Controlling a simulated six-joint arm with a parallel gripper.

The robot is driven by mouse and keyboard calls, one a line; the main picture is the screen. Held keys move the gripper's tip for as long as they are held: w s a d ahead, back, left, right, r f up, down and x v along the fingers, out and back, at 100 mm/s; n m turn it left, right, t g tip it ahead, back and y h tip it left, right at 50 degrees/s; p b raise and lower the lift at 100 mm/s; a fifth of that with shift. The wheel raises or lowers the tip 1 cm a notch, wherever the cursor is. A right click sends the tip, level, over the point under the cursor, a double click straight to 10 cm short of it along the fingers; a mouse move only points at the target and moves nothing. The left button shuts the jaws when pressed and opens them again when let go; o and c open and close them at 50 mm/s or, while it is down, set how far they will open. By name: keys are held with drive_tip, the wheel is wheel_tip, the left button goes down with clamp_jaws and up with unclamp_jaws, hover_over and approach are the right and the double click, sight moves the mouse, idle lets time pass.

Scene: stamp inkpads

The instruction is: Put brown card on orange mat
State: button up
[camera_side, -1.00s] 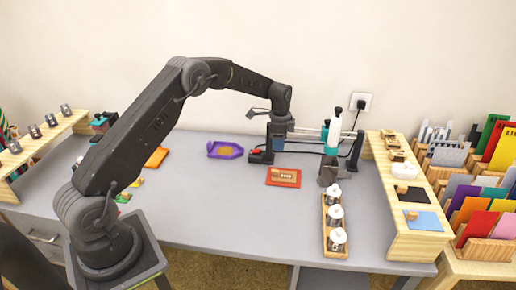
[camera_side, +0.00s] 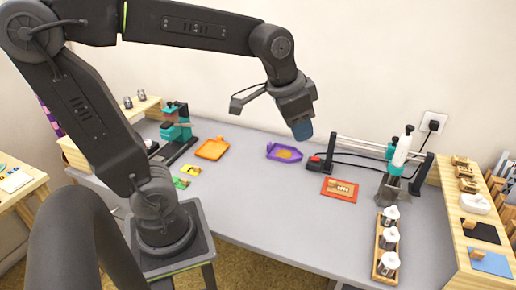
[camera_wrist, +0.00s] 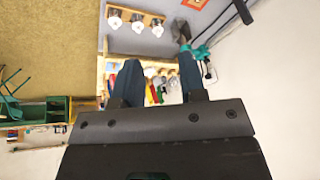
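The orange-red mat (camera_side: 327,193) lies flat on the grey desk in the side view. A small tan-brown piece (camera_side: 342,188) with pale marks lies on it; I cannot tell whether this is the brown card. My gripper (camera_side: 303,132) is in the air, pointing down, and appears above the back of the desk, left of the mat in the picture. In the wrist view my gripper (camera_wrist: 160,64) has its two dark fingers apart with nothing held between them.
A purple tray (camera_side: 272,152) and an orange tray (camera_side: 200,153) lie at the back. A rail stand with a teal-white press (camera_side: 399,153) is behind the mat. A wooden rack (camera_side: 376,265) of white-topped jars stands at front right. The desk's front middle is clear.

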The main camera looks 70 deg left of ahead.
drive_tip(key=s+d+f+n+t, duration=0.1)
drive_tip(key=s+d+f+n, duration=0.1)
drive_tip(key=s, duration=0.7)
drive_tip(key=shift+s+f, duration=0.25)
